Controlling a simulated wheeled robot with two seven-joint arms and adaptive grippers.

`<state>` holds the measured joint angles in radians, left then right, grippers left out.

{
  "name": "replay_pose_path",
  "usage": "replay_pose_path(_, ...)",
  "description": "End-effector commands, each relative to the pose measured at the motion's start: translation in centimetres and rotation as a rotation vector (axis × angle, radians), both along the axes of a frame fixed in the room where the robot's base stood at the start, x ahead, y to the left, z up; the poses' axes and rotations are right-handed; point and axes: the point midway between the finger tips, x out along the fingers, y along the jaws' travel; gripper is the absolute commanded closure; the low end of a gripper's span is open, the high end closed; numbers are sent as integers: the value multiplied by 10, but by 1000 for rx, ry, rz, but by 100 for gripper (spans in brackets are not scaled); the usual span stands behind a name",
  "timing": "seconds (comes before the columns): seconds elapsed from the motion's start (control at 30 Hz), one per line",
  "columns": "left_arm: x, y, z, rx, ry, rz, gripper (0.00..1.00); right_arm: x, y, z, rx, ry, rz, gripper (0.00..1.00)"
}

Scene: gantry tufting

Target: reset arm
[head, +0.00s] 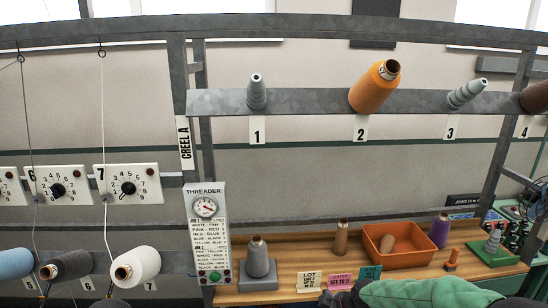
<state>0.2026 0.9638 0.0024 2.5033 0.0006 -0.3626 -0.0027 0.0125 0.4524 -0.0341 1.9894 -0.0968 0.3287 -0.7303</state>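Neither of my grippers can be made out in the head view. A green and black shape at the bottom edge, right of centre, looks like part of my arm; no fingertips show on it. The creel rack (310,101) crosses the view. An orange cone (374,88) sits tilted at place 2. Grey holders stand at place 1 (257,92) and place 3 (467,93), with no yarn on them. A brown cone (535,98) is cut off at place 4.
A wooden bench (285,292) carries an orange bin (398,243) with a tan cone inside, a brown cone (341,237), a purple cone (439,231) and a grey cone (257,250). The threader panel (207,235) stands left of it.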

Motion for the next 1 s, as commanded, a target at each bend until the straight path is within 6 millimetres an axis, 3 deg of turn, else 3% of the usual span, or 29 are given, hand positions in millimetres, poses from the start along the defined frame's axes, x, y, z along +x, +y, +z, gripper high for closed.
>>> replay_pose_path(0.03, 0, 0, -15, 0, 0, 0, 24, -12, 4, -42, 21, 45, -35, 0)
replay_pose_path(0.2, 0, 0, -43, 0, 0, 0, 24, -54, 17, -145, 93, 172, -185, 0)
replay_pose_path(0.37, 0, 0, -71, 0, 0, 0, 24, -107, 28, -235, 151, 298, -340, 0)
replay_pose_path(0.5, 0, 0, -96, 0, 0, 0, 24, -163, 38, -307, 194, 416, -490, 0)
replay_pose_path(0.6, 0, 0, -113, 0, 0, 0, 24, -205, 45, -349, 216, 496, -598, 0)
replay_pose_path(0.7, 0, 0, -127, 0, 0, 0, 24, -241, 50, -379, 233, 561, -695, 0)
replay_pose_path(0.8, 0, 0, -136, 0, 0, 0, 24, -268, 53, -397, 242, 606, -764, 0)
replay_pose_path(1.0, 0, 0, -139, 0, 0, 0, 24, -287, 56, -406, 248, 638, -818, 0)
